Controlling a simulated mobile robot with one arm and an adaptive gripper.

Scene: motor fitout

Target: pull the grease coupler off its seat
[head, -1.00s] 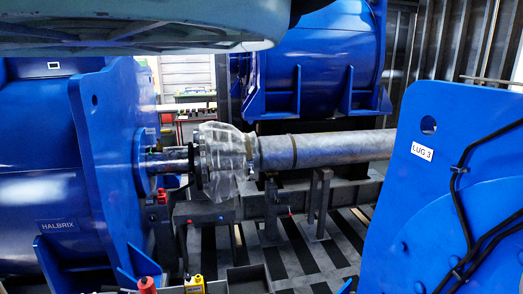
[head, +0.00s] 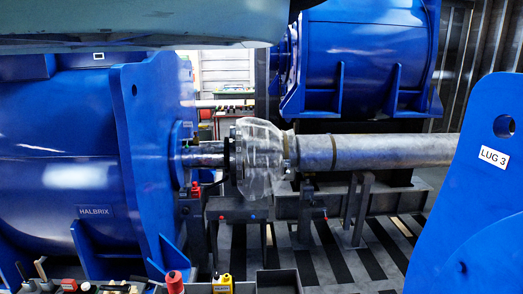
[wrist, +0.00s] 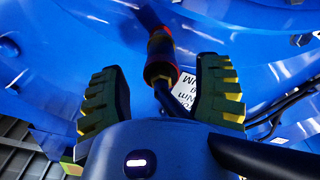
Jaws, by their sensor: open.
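In the wrist view, a dark cylindrical fitting with a red band (wrist: 160,56), which looks like the grease coupler, stands out against a blue motor face. My gripper (wrist: 163,68) is open, with one ribbed finger on each side of the fitting and visible gaps between. I cannot tell how deep the fitting lies between the fingers. Its seat is not clearly visible. A white printed tag (wrist: 185,88) is partly hidden behind the right finger. The head view shows neither my gripper nor a clear coupler.
Black cables (wrist: 275,112) run close to the right finger. In the head view, a blue motor (head: 75,170) stands left and a blue plate marked LUG 3 (head: 470,200) right. A shaft (head: 390,150) with a plastic-wrapped coupling (head: 262,150) spans between. Small bottles (head: 222,284) stand at the bottom.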

